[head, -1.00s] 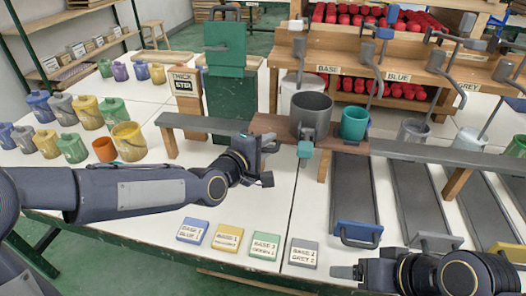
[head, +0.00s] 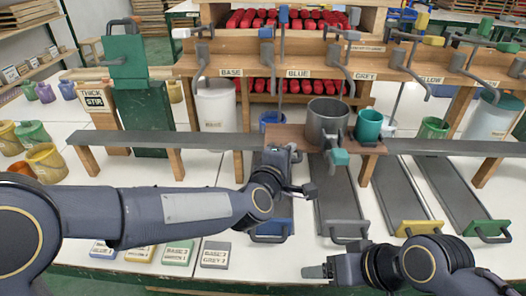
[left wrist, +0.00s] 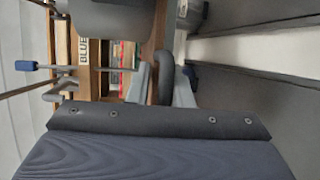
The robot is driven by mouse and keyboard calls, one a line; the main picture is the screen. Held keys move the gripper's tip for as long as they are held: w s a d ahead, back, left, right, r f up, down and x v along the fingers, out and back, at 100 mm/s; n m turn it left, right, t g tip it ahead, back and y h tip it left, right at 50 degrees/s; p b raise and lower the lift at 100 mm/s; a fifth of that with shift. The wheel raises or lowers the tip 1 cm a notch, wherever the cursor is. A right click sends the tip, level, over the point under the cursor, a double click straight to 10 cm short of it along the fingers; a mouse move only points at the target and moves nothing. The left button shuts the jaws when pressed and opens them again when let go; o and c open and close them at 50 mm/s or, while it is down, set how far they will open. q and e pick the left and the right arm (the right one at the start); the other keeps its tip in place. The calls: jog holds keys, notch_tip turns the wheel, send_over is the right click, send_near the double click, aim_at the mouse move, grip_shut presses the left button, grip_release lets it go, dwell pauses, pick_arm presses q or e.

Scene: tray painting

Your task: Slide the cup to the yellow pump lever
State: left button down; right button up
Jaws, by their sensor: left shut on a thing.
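A large dark grey cup (head: 327,122) stands upright on a brown sliding board (head: 285,131) on the long grey rail, between the BLUE and GREY labels. A smaller green cup (head: 369,126) is at the board's right end. The yellow pump lever (head: 432,42) is further right, above the YELLOW label (head: 430,79). My left gripper (head: 292,156) is at the board's front left, left of the cup. In the left wrist view its fingers close around a dark curved handle (left wrist: 165,76), with the cup (left wrist: 105,16) beside it. My right gripper (head: 318,268) hovers low at the front; its opening is unclear.
The grey rail (head: 450,147) runs clear to the right. A teal block (head: 340,157) juts out in front of the board. Dark trays with yellow (head: 420,228) and green (head: 487,228) handles lie below. Curved pump spouts (head: 412,75) hang above. Label tiles (head: 215,254) lie at the front.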

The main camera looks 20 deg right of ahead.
pick_arm(q)
jog(key=s+d+f+p, duration=0.1)
jog(key=s+d, duration=0.3)
jog(key=d, duration=0.7)
jog(key=shift+d+p, duration=0.35)
jog(key=shift+p, duration=0.3)
jog(key=shift+f, duration=0.1)
jog(key=c, duration=1.5)
grip_release()
jog(key=shift+a+r, duration=0.1)
jog(key=shift+r, duration=0.2)
jog(key=b+v, duration=0.1)
jog(key=v, duration=0.6)
jog(key=shift+s+a, duration=0.2)
jog(key=shift+s, duration=0.05)
